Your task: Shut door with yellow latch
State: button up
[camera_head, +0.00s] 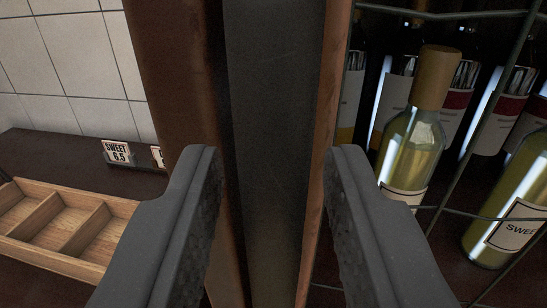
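My gripper (276,165) is open, with its two fingers wide apart on either side of the picture's middle. Beyond and between them stands a vertical dark grey strip (272,120) edged by brown uprights (178,70). I cannot tell whether this is the door's edge or a fixed post, nor whether the fingers touch it. Right of it, a dark wire grid (445,14) crosses in front of bottles. I cannot tell whether the grid belongs to the door. No yellow latch shows.
A pale bottle with a tan top (412,150) and another pale bottle (515,215) stand behind the wires, with darker bottles further back.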

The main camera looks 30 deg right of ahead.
grip_shut()
jog(key=shift+a, duration=0.1)
jog(key=shift+w+a, duration=0.3)
grip_release()
jog(key=shift+s, duration=0.1)
jog(key=b+v, duration=0.2)
jog(key=v, duration=1.1)
jog(key=shift+s+a, duration=0.2)
jog(key=shift+s, duration=0.05)
